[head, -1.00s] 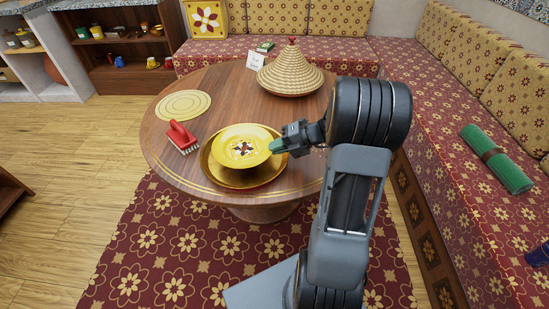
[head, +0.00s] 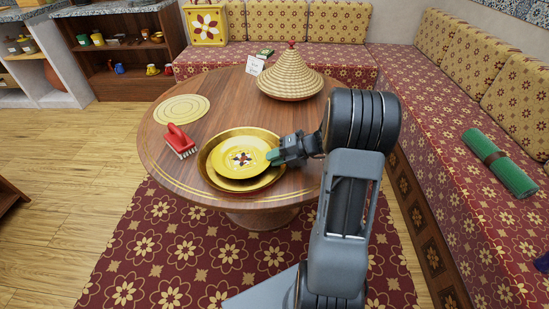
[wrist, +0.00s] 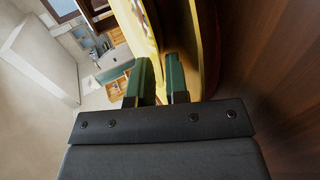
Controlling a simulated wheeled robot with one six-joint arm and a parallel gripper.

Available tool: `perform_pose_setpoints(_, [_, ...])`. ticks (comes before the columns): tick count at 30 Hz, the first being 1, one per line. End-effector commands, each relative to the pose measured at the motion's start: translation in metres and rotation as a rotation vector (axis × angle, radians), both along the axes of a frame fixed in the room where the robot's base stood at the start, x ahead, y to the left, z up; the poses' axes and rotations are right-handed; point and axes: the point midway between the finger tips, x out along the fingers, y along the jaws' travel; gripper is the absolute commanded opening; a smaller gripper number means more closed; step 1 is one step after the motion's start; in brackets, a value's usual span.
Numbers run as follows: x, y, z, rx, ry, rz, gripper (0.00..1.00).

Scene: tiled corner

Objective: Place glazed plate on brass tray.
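The glazed plate (head: 225,162), yellow with a dark star motif at its centre, lies within the outline of the brass tray (head: 207,171). It looks low and near level inside the rim; whether it touches the tray floor I cannot tell. My gripper (head: 273,156) is at the plate's right edge. In the wrist view, my gripper's green fingers (wrist: 160,78) stand one on each side of the yellow plate rim (wrist: 142,32) and look closed on it. The tray's golden inner side (wrist: 188,35) shows just right of the plate there.
On the round wooden table (head: 222,90) are a red brush (head: 181,140) left of the tray, a woven round mat (head: 182,109) behind it, and a conical woven lid (head: 290,75) with a small card (head: 255,65) at the back. Cushioned benches (head: 440,120) run behind and right.

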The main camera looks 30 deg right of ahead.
Motion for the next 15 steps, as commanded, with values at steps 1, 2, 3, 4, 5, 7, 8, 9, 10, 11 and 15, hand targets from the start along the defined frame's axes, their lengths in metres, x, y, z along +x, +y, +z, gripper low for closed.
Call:
perform_pose_setpoints(1, [0.000,0.000,0.000,0.000,0.000,0.000,0.15])
perform_pose_setpoints(2, [0.000,0.000,0.000,0.000,0.000,0.000,0.15])
perform_pose_setpoints(3, [0.000,0.000,0.000,0.000,0.000,0.000,0.15])
perform_pose_setpoints(4, [0.000,-0.001,0.001,0.000,0.000,0.000,0.15])
perform_pose_setpoints(5, [-0.001,-0.002,0.002,0.000,0.000,-0.001,0.15])
perform_pose_setpoints(7, [-0.003,-0.006,0.005,0.000,-0.001,-0.002,0.15])
perform_pose_setpoints(8, [-0.004,-0.008,0.007,0.000,0.000,-0.002,0.15])
perform_pose_setpoints(9, [-0.006,-0.013,0.010,0.001,0.000,-0.002,0.15])
perform_pose_setpoints(10, [-0.008,-0.017,0.012,0.001,-0.001,-0.003,0.15])
perform_pose_setpoints(11, [-0.010,-0.021,0.015,-0.001,-0.001,-0.005,0.15])
perform_pose_setpoints(15, [-0.022,-0.043,0.028,0.000,0.000,-0.004,0.15])
